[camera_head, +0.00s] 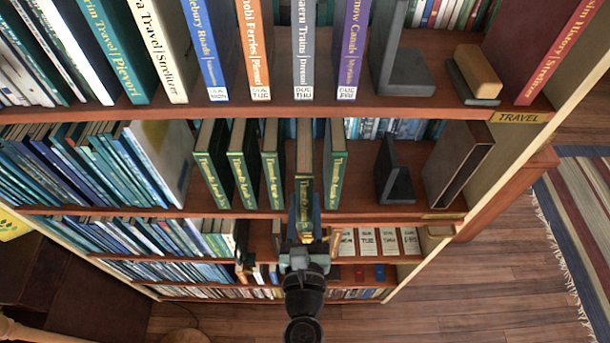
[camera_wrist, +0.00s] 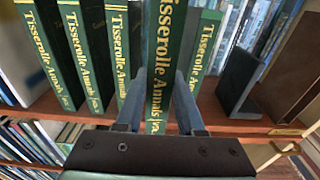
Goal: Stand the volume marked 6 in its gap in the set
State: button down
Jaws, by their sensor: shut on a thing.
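The held volume (camera_head: 305,205) is a dark green book with gold lettering, upright with its spine facing me. It fills the middle of the wrist view (camera_wrist: 165,50); its number cannot be read. My gripper (camera_head: 305,228) is shut on it, with a finger on either side of the lower spine in the wrist view (camera_wrist: 160,92). The matching green set stands on the middle shelf (camera_head: 385,212): three volumes to the left, the nearest here (camera_head: 272,165), and one to the right (camera_head: 335,165). The held volume is between them, its spine sticking out in front of theirs.
A dark bookend (camera_head: 395,185) and a brown box-like holder (camera_head: 458,165) stand to the right on this shelf. A pale-covered book (camera_head: 160,155) and thin blue books stand to the left. The shelf above (camera_head: 400,112) overhangs the set.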

jog(key=w+f+b, duration=0.1)
jog(key=w, duration=0.1)
jog(key=w+f+b, duration=0.1)
jog(key=w, duration=0.2)
jog(key=w+f+b, duration=0.1)
jog(key=w, duration=0.1)
jog(key=shift+w+f, duration=0.15)
jog(key=shift+w, duration=0.2)
jog(key=shift+f, duration=0.15)
jog(key=c, duration=0.5)
grip_release()
jog(key=shift+s, duration=0.1)
jog(key=shift+s, duration=0.1)
